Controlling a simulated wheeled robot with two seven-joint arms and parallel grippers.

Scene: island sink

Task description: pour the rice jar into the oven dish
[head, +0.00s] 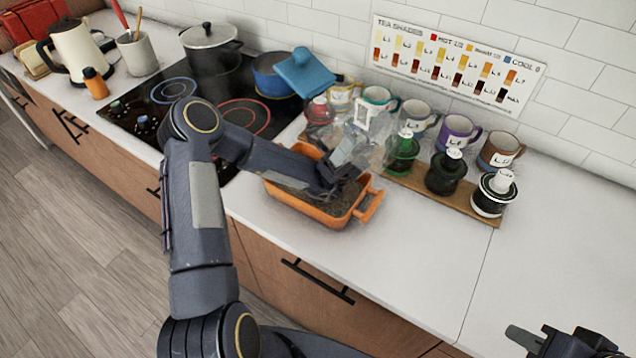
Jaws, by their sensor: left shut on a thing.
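The orange oven dish (372,203) stands on the white counter with its handle towards the right. A dark, grainy-looking layer shows inside it, but I cannot tell what it is. My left gripper (345,158) is above the dish's back right part and shut on a clear see-through jar (378,150). The jar looks tilted, and its outline blends with the mugs behind. The gripper and wrist hide part of the jar and dish. My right gripper (548,340) is at the bottom right corner, away from the dish and partly cut off, so its opening is unclear.
A wooden board (432,187) with several lidded tea pots (445,172) and mugs (457,132) lies right of the dish. A black hob (230,95) with a dark pot (212,58) and blue pot (268,78) is behind left. The counter's front right is clear.

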